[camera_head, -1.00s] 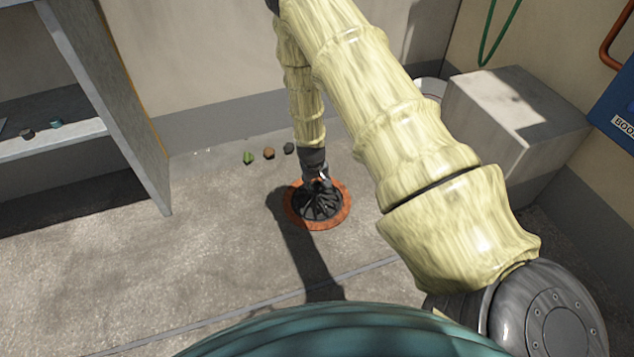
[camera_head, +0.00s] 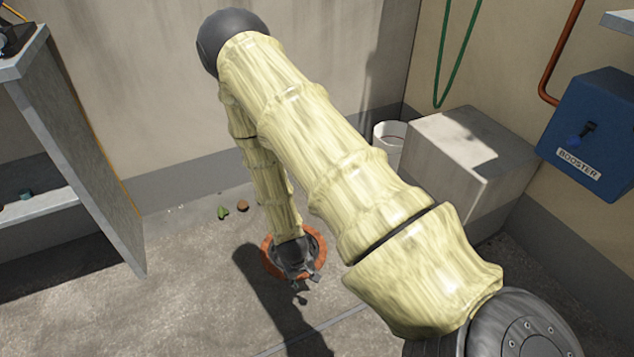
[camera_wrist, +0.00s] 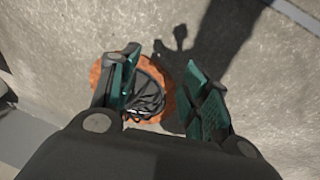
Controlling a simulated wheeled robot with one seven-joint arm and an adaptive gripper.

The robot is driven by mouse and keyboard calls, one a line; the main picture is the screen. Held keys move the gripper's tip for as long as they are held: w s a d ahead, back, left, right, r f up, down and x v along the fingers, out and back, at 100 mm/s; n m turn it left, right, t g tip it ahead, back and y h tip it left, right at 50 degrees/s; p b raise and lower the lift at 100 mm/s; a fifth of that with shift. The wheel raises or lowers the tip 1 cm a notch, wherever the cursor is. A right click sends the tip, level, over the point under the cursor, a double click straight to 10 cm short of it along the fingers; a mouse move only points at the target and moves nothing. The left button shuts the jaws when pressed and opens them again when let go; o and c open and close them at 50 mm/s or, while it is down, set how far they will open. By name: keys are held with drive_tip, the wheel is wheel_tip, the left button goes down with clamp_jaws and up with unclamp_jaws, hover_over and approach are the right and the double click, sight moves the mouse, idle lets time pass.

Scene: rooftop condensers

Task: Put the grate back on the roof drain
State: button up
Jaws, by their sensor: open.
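The black ribbed dome grate (camera_wrist: 150,98) sits within the rust-orange ring of the roof drain (camera_wrist: 169,106) in the wrist view. In the head view the drain ring (camera_head: 267,262) shows around the end of my arm, which hides most of the grate. In the head view my gripper (camera_head: 304,280) is over the near side of the ring. I cannot tell whether the grate is fully seated.
A green piece (camera_head: 223,213) and a brown piece (camera_head: 242,205) lie near the back wall. A grey shelf unit (camera_head: 75,150) stands left. A pale block (camera_head: 470,150), a white bucket (camera_head: 389,131) and a blue BOOSTER box (camera_head: 590,130) are right. Floor in front is clear.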

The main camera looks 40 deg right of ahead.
drive_tip(key=s+a+y, duration=0.1)
drive_tip(key=s+a, duration=0.4)
drive_tip(key=s, duration=0.6)
drive_tip(key=s+a+n+g+y, duration=0.1)
drive_tip(key=s+a, duration=0.5)
drive_tip(key=s, duration=0.5)
drive_tip(key=shift+n, duration=0.3)
drive_tip(key=shift+r, duration=0.15)
wheel_tip(320, 180, up, 40)
drive_tip(key=p, duration=4)
